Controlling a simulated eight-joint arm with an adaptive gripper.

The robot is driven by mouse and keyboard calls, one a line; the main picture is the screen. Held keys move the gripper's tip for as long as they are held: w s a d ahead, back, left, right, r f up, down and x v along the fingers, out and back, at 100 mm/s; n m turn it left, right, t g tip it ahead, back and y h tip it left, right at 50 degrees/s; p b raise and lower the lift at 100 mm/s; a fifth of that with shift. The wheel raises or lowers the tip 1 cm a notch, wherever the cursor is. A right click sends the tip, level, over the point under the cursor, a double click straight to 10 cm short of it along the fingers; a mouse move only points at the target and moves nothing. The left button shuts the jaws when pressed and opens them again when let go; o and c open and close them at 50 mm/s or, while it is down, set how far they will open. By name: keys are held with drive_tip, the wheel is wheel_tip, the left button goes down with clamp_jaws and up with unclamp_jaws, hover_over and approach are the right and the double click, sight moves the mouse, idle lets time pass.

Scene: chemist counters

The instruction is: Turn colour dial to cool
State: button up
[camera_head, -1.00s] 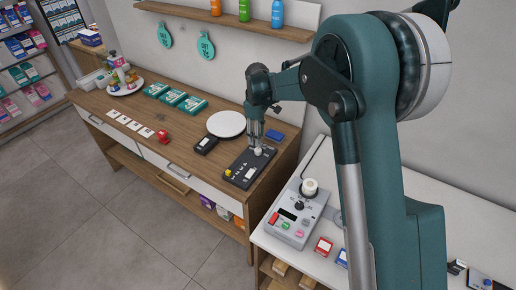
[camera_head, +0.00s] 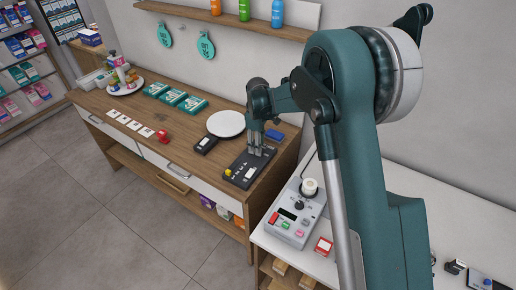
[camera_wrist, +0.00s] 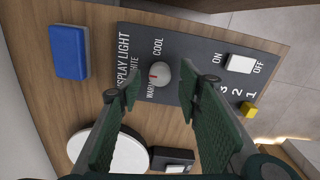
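The colour dial (camera_wrist: 160,73) is a round pale knob with a red mark on the dark display-light panel (camera_wrist: 192,50). In the wrist view its red mark points left, towards the side of the words WARM and WHITE; COOL is printed above it. My gripper (camera_wrist: 170,88) is open, its two green fingers apart, with the knob between and slightly beyond the fingertips. Contact cannot be told. In the head view my gripper (camera_head: 255,152) is low over the panel (camera_head: 240,178) and hides the dial.
The panel also has a white ON/OFF switch (camera_wrist: 240,64) and a yellow knob (camera_wrist: 249,110). A blue block (camera_wrist: 68,52) and a white plate (camera_head: 226,123) lie close by on the wooden counter. A grey device (camera_head: 296,213) stands on the white counter.

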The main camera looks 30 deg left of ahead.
drive_tip(key=shift+f, duration=0.95)
drive_tip(key=shift+c, duration=0.5)
drive_tip(key=c, duration=0.8)
drive_tip(key=shift+m+b, duration=0.4)
drive_tip(key=shift+m, duration=0.1)
drive_tip(key=m+b, duration=0.2)
drive_tip(key=m, duration=0.2)
drive_tip(key=shift+f+m, duration=0.1)
drive_tip(key=shift+m, duration=0.2)
drive_tip(key=m+b, duration=0.2)
drive_tip(key=m, duration=0.4)
drive_tip(key=shift+b, duration=0.3)
